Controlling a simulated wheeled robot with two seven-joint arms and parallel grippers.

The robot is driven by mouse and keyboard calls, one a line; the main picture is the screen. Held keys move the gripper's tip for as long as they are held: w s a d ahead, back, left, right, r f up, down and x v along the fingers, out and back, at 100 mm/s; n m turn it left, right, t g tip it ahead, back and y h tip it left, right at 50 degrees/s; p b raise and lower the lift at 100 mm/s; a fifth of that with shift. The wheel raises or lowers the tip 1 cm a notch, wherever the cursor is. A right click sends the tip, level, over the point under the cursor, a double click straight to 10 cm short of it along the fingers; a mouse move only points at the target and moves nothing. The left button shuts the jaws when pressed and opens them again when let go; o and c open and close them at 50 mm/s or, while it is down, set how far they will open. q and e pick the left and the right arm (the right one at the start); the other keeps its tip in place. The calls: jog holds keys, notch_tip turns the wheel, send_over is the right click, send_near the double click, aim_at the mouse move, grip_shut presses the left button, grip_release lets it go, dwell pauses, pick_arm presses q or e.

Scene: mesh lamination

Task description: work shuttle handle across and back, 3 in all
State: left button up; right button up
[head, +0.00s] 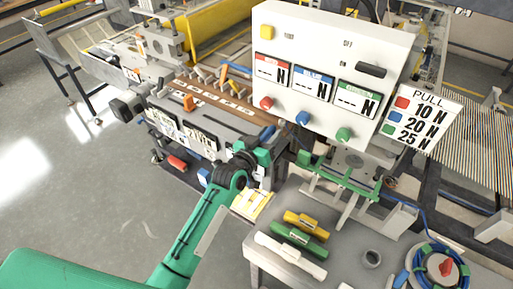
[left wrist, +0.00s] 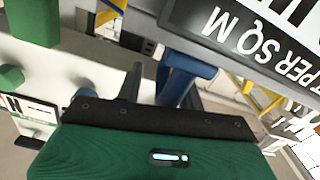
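An orange block (head: 189,103), which looks like the shuttle handle, stands at the front of the slotted brown bed (head: 215,98) of the machine. My left gripper (head: 270,158) is at the machine's right end, to the right of and nearer than the orange block, and apart from it. In the left wrist view its two dark fingers (left wrist: 163,88) stand apart. A blue part (left wrist: 188,63) shows between and beyond them; I cannot tell whether they touch it. The orange block cannot be made out in that view. My right gripper is not in view.
A white control box (head: 325,70) with coloured knobs stands right of the machine, beside a PULL sign (head: 422,115). A grey table (head: 335,265) at front right holds yellow, green and white handled tools (head: 298,232) and a blue ring (head: 410,262). Open floor lies left.

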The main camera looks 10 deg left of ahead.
pick_arm(q)
jog(key=b+v, duration=0.4)
jog(key=v, duration=0.9)
jog(key=shift+d, duration=0.1)
